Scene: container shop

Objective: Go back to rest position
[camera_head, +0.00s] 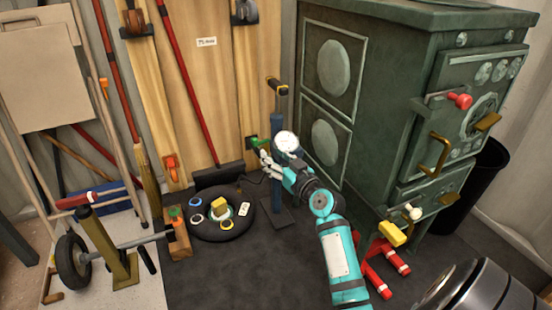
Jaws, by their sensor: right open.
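My right gripper (267,162) is open at the end of my teal right arm, which reaches up from the bottom right. Its pale fingers are beside a blue upright post (277,128) that stands on a flat dark base. A round white disc shows at the gripper; I cannot tell whether it belongs to the post. Nothing is clearly held between the fingers. My left gripper is out of view.
A green metal stove (390,150) stands close on the right, with a black bin (485,185) beyond it. A round black tray (223,230) with several small items lies on the floor. A wheeled tool (75,262) and leaning boards are at left. Dark floor is clear at bottom centre.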

